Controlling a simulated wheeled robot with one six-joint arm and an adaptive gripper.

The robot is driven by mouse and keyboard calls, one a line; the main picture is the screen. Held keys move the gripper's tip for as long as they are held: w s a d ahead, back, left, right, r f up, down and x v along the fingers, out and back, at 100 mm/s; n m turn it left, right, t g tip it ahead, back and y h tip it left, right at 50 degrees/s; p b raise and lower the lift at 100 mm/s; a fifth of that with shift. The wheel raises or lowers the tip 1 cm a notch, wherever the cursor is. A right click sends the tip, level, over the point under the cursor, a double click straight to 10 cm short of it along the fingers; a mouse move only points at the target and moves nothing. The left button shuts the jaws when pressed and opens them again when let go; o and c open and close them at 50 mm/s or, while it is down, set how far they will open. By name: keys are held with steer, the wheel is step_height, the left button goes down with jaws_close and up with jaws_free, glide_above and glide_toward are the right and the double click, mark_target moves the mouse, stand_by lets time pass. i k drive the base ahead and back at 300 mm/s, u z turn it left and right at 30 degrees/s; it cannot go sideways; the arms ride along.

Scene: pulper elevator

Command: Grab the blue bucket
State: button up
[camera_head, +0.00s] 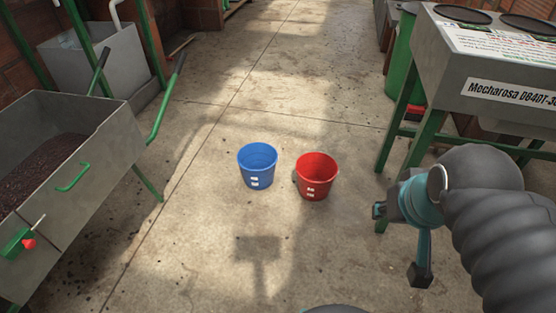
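The blue bucket (257,167) stands upright on the concrete floor near the middle of the view, with small white labels on its front. It looks empty. A red bucket (317,177) stands upright just to its right, with a narrow gap between them. My gripper (397,243) is at the right, to the right of both buckets and nearer to the camera. Its two fingers are spread apart, with nothing visible between them. My dark arm hides part of the gripper's base.
A grey metal trough (105,150) with dark contents stands at the left on green legs, its green handles sticking out. A grey machine on green legs (480,75) stands at the right, close to my arm. The floor (240,95) around and beyond the buckets is clear.

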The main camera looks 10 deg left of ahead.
mark_target(257, 161)
steer(key=u, duration=0.1)
steer(key=i, duration=0.7)
steer(key=u, duration=0.85)
steer(key=i, duration=0.5)
steer(key=u, duration=0.5)
